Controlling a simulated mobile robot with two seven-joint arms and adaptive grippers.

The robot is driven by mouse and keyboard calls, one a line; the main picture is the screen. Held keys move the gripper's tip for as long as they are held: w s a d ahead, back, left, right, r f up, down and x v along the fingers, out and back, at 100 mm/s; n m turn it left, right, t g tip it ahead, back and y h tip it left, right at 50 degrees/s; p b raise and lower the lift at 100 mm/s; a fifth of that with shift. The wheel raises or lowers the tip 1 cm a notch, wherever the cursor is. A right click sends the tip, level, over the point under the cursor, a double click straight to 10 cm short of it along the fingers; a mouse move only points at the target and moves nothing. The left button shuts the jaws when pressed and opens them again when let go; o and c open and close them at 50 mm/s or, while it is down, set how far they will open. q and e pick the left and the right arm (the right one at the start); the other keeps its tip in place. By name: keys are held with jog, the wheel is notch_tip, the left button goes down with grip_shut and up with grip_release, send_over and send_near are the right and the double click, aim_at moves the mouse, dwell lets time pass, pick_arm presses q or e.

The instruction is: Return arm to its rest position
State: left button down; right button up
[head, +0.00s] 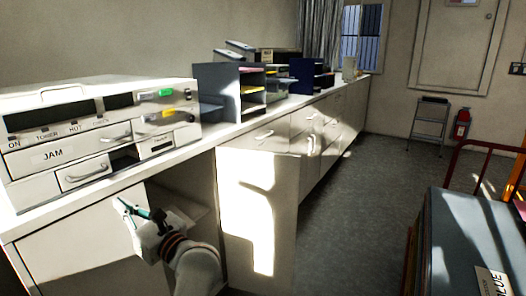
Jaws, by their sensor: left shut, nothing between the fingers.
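My left arm rises from the bottom edge of the head view, left of the middle. Its gripper (124,204) is shut and empty, with dark and teal fingers pointing up and left. In the picture it lies in front of the open part of the white cabinet (65,255), below the counter edge. I cannot tell whether it touches the cabinet. My right gripper is not in view.
A cabinet door (258,215) stands right of the gripper.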

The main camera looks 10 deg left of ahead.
pick_arm(q)
jog(key=d+m+t+h+p, duration=0.15)
jog(key=d+m+t, duration=0.35)
jog(key=m, duration=0.5)
jog(key=d+m+t+h, duration=0.2)
jog(key=d+m+t, duration=0.1)
jog(key=m+t, duration=0.5)
jog(key=s+d+f+m+t+h+p, duration=0.1)
jog(key=d+f+m+h, duration=0.55)
jog(key=m, duration=0.35)
jog(key=s+d+f+m+h, duration=0.2)
jog(key=d+f+m+h, duration=0.35)
jog(key=m+h, duration=0.35)
jog(key=s+d+f+m+g+h+p, duration=0.1)
jog(key=s+f+m+g, duration=0.4)
jog(key=f, duration=0.8)
jog(key=s+d+f+m+g+h+p, duration=0.1)
jog(key=s+f+m+g, duration=0.5)
jog(key=s+f+m, duration=0.5)
jog(key=s+f, duration=0.3)
jog(key=s, duration=0.1)
jog(key=shift+d+f+m, duration=0.25)
jog(key=shift+f+m, duration=0.05)
jog(key=shift+m, duration=0.1)
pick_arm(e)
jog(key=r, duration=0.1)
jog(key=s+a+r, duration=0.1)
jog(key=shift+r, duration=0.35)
